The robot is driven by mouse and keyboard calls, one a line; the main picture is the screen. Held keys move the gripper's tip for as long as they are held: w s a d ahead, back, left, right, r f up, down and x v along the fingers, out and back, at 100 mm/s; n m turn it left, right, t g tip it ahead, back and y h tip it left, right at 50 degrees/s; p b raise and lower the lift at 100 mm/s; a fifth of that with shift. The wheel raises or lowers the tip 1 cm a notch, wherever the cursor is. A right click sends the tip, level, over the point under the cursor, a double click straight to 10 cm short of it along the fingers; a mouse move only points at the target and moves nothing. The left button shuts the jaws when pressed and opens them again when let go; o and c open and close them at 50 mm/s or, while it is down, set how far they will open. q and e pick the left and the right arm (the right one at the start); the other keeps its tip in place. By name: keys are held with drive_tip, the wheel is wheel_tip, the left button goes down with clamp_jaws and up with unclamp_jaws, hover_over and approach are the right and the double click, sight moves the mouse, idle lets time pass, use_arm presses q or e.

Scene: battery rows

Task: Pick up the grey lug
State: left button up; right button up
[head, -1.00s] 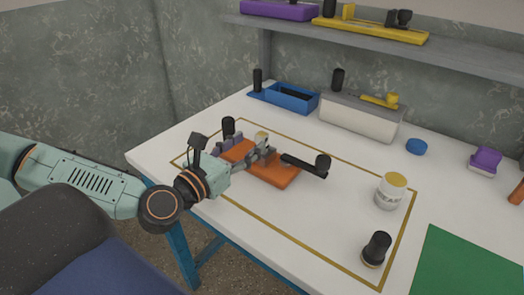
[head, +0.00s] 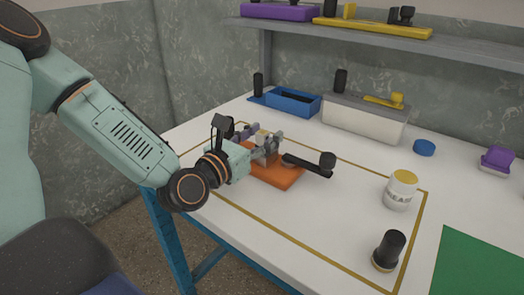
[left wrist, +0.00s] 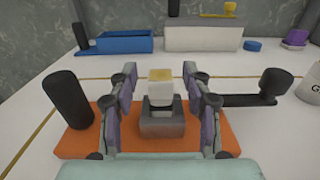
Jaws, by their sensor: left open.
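In the left wrist view, a grey block (left wrist: 162,124), which looks like the grey lug, sits on an orange plate (left wrist: 75,145). A pale piece with a tan top (left wrist: 160,90) rises from it. My left gripper (left wrist: 160,76) is open, with one finger on each side of the block and gaps between. In the head view, my left gripper (head: 262,147) is low over the orange plate (head: 284,179) and hides much of the block. My right gripper is not in view.
A black upright grip (left wrist: 68,98) stands left of the fingers, and a black lever with a knob (head: 309,165) reaches right. A white jar (head: 400,190) and a black knob (head: 388,250) stand farther right. A blue bin (head: 293,102) and a grey-lidded box (head: 363,120) stand behind.

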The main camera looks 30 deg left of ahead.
use_arm(q)
drive_tip(key=shift+w+d, duration=0.1)
drive_tip(key=shift+w, duration=0.05)
drive_tip(key=shift+c, duration=0.6)
clamp_jaws()
